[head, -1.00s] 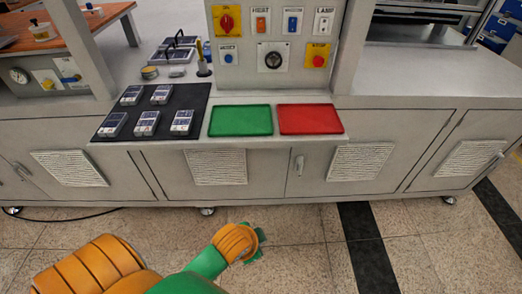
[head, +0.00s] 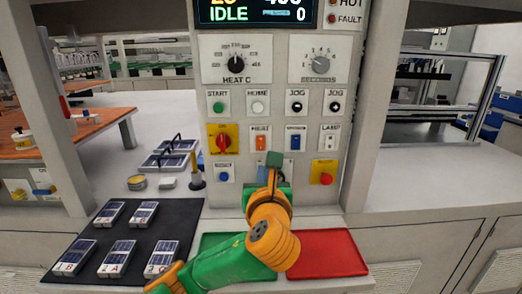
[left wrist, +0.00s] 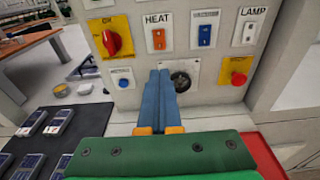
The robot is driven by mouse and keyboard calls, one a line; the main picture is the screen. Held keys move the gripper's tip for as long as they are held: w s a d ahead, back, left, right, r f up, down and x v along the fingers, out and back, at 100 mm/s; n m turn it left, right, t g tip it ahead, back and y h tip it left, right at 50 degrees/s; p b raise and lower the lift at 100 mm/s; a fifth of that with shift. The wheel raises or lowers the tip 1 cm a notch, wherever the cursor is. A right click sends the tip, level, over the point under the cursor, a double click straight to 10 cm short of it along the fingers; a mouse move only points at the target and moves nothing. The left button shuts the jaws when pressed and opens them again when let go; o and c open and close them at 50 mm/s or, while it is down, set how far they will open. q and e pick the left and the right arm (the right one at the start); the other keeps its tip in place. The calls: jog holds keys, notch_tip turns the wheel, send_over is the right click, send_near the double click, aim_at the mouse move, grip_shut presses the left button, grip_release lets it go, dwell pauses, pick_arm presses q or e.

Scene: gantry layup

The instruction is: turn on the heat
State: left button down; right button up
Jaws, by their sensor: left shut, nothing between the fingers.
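The orange HEAT rocker switch (head: 261,143) is on the upright control panel (head: 212,185). It also shows in the left wrist view (left wrist: 158,38), above and slightly left of my fingertips. My left gripper (head: 273,160) is in front of the panel, below and right of the HEAT switch. In the left wrist view its blue fingers (left wrist: 161,75) are together and empty, apart from the switch and overlapping the round black control (left wrist: 180,82). A HEAT C dial (head: 236,63) sits higher on the panel, under a display (head: 256,13) reading IDLE. My right gripper is not in view.
A red rotary switch (head: 223,140) on yellow is left of HEAT; a blue rocker (head: 296,141) and LAMP switch (head: 329,139) are right. A red button (head: 326,179) is lower right. Below lie a dark mat (head: 95,275) with modules and a red tray (head: 330,252).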

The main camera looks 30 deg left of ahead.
pick_arm(q)
jog(key=p, duration=0.3)
send_near(261, 148)
jog(key=x, duration=0.6)
jog(key=shift+w+a, duration=0.1)
jog(key=shift+a, duration=0.05)
jog(key=shift+w+a+f, duration=0.15)
jog(key=shift+w, duration=0.1)
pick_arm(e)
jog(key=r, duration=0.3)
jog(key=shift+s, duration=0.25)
